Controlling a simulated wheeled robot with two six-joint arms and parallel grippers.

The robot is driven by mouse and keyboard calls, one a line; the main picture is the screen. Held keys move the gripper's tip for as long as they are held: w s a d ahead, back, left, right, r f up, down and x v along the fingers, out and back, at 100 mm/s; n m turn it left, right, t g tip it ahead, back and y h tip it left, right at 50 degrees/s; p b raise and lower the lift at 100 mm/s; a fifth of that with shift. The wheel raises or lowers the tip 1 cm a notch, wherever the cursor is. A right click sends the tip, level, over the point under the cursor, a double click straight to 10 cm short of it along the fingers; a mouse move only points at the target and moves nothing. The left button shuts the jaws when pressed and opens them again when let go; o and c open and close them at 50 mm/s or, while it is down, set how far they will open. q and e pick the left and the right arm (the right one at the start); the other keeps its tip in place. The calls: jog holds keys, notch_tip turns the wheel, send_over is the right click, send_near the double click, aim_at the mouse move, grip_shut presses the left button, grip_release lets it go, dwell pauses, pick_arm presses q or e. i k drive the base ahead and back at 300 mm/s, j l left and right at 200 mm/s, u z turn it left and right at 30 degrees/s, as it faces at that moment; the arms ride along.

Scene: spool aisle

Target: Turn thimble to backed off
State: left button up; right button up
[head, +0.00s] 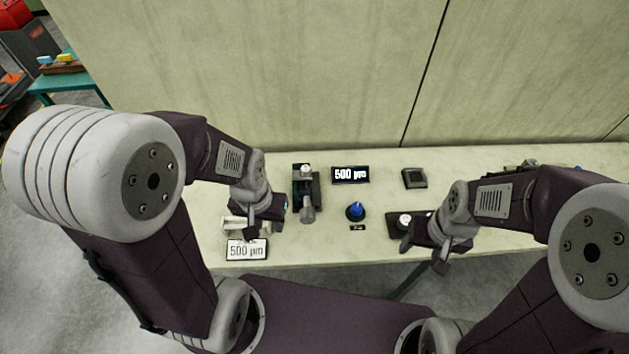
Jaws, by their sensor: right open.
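A dark device (305,180) with a grey cylindrical knob, which looks like the thimble (308,214), stands on the bench left of centre. The thimble points toward me. A black display (351,174) beside it reads 500 µm. My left gripper (262,228) is just left of the thimble, apart from it, over a pale object that it partly hides. Its jaws are too small to read. My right gripper (424,252) is open at the bench's front edge, well right of the thimble, beside a dark block with a round white top (404,220).
A blue knob (356,210) stands right of the thimble, with a small black label in front. A white card (246,250) reading 500 µm lies at the front left. A dark square (414,178) lies at the back right. A tall panel (300,70) closes off the back.

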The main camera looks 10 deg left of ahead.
aim_at(308, 214)
jog(key=k+l+u, duration=0.15)
jog(key=l+u, duration=0.2)
jog(key=k+l+u, duration=0.2)
jog(key=u, duration=0.15)
jog(key=k+l+u, duration=0.35)
jog(key=i, duration=0.1)
